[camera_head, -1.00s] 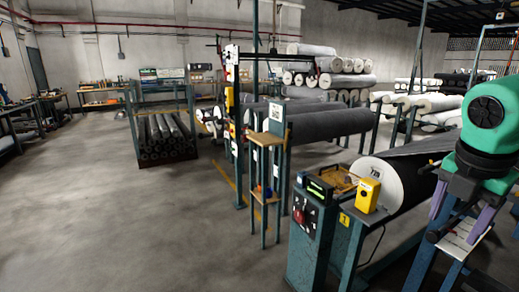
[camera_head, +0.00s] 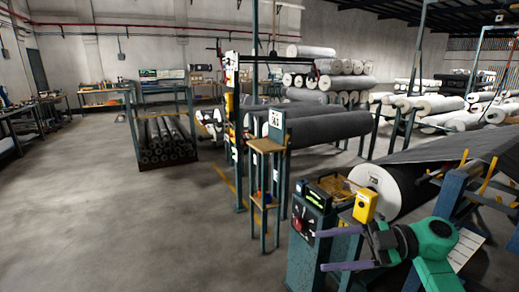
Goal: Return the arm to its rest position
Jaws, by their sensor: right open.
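My right arm (camera_head: 425,245), green with black joints, comes in from the lower right. Its gripper (camera_head: 321,250) has two purple fingers pointing left, spread apart with nothing between them. The fingers show in front of the control post (camera_head: 303,262); whether they touch it I cannot tell. My left gripper is not in view.
A large dark roll with a white end (camera_head: 375,187) lies on a blue frame behind my right arm. A yellow box (camera_head: 365,206) stands by it. A small wooden-topped stand (camera_head: 266,145) is left of the post. The grey floor (camera_head: 110,220) at left is clear.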

